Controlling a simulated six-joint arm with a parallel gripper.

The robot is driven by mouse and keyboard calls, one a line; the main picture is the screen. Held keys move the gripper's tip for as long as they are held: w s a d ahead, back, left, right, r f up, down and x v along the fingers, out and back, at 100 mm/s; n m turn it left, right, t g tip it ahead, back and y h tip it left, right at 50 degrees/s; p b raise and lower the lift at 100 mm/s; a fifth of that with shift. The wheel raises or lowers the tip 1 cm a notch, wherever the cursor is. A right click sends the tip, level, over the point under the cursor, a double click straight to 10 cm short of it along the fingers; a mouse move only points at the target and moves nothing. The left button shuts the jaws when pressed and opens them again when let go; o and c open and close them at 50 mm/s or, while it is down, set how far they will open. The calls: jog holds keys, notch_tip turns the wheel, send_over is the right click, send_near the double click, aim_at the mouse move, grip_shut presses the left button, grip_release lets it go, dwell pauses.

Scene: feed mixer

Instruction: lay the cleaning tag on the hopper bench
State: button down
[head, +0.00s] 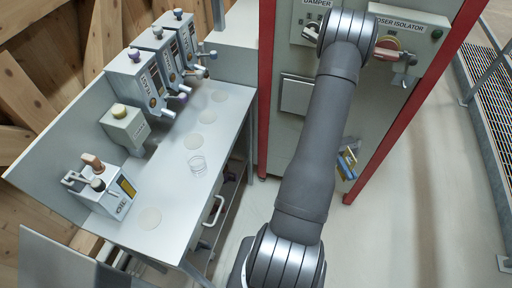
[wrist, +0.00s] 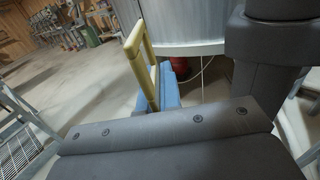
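The light grey bench (head: 174,190) with dispenser units along its back stands at the left in the head view. No thing that I can clearly identify as the cleaning tag shows. My gripper is mostly hidden behind my arm in the head view. A small yellow and blue part (head: 348,163) shows just right of my arm, in front of the cabinet. In the wrist view a yellow bar-like part (wrist: 140,62) stands beside a blue block (wrist: 168,88).
A red-edged cabinet (head: 400,95) stands behind my arm. A grated walkway (head: 488,85) is at right.

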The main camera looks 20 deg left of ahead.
jog(key=s+a+m+y, duration=0.2)
jog(key=a+m+y, duration=1.1)
jog(key=a+y, duration=0.7)
jog(key=w+a+r+m+t+y, duration=0.4)
jog(key=w+a+r+m+t, duration=0.15)
jog(key=w+a+t, duration=0.2)
jog(key=w+a+r+m+t+y, duration=0.3)
jog(key=w+a+r+m+t, duration=0.1)
jog(key=w+a+m+t, duration=0.3)
send_over(218, 126)
jog(key=shift+n+t, duration=0.45)
notch_tip(218, 126, down, 7)
jog(key=shift+a+f, duration=0.1)
jog(key=shift+f, duration=1.95)
jog(key=shift+f, duration=0.15)
